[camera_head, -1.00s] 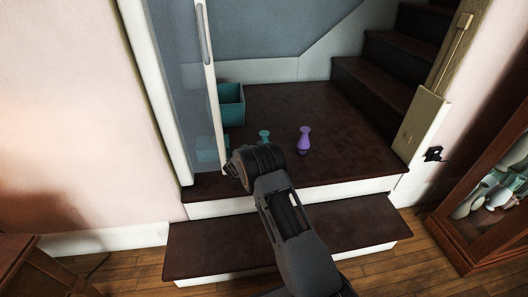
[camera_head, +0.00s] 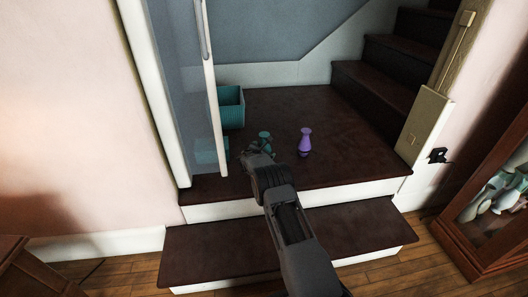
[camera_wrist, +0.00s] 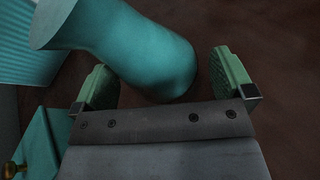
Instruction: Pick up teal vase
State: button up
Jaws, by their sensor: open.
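The teal vase (camera_head: 265,138) stands on the dark landing, partly hidden behind my gripper in the head view. In the wrist view the teal vase (camera_wrist: 150,58) is large and close, with its wide body between the two green finger pads. My gripper (camera_wrist: 170,85) is open, with one finger on each side of the vase. A gap shows between the vase and the right finger; the left finger's clearance is hard to tell. My gripper (camera_head: 258,156) reaches low over the landing in the head view.
A purple vase (camera_head: 305,142) stands just right of the teal vase. A teal ribbed bin (camera_head: 231,108) is behind left, and a teal box (camera_head: 207,150) sits behind the glass door (camera_head: 215,100) at left. Stairs (camera_head: 400,60) rise at right. The landing's right side is clear.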

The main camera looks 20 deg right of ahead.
jog(key=shift+w, duration=0.1)
jog(key=c, duration=1)
jog(key=shift+r, duration=0.1)
